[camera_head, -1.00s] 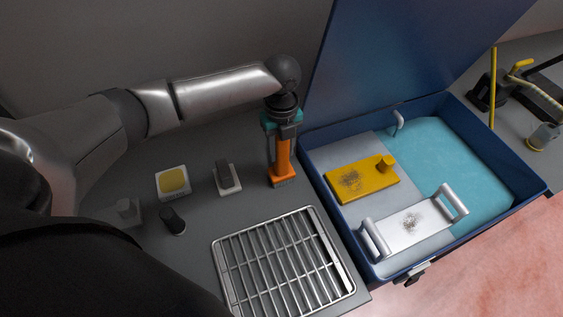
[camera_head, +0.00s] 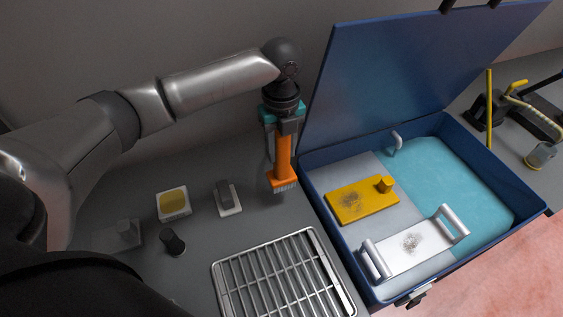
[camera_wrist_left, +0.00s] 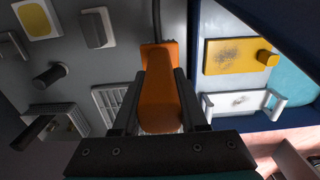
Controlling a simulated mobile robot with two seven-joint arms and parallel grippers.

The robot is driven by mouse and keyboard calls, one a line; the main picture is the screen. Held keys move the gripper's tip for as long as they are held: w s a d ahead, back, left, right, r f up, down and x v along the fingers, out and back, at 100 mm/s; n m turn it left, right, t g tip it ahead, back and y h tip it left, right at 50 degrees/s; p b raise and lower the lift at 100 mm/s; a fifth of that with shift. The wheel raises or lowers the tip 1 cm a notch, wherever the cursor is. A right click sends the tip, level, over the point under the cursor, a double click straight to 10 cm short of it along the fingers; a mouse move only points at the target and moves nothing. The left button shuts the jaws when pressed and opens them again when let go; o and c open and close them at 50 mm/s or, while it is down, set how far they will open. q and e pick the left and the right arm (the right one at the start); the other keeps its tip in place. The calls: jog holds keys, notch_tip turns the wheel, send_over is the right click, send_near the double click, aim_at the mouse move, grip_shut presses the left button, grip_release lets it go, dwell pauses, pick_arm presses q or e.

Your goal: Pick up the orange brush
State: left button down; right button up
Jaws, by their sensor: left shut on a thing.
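The orange brush (camera_head: 282,170) hangs upright with its bristles down, just left of the blue tub. My left gripper (camera_head: 282,135) is shut on the brush's handle. The bristles appear to be clear of the grey counter. In the left wrist view the orange handle (camera_wrist_left: 160,100) sits between the two dark fingers of my left gripper (camera_wrist_left: 160,105). My right gripper is not in view.
A blue tub (camera_head: 312,198) with raised lid (camera_head: 375,75) holds water, a yellow plate (camera_head: 350,203) and a silver handled plate (camera_head: 420,247). A metal grate (camera_head: 285,280), a yellow sponge in a white tray (camera_head: 173,202) and small blocks lie on the counter.

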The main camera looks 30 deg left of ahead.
pick_arm(q)
notch_tip(320, 180, up, 12)
jog(key=shift+r+p, duration=0.15)
jog(key=shift+p, duration=0.15)
jog(key=c, duration=1)
grip_release()
grip_shut()
dwell(0.5)
dwell(1.0)
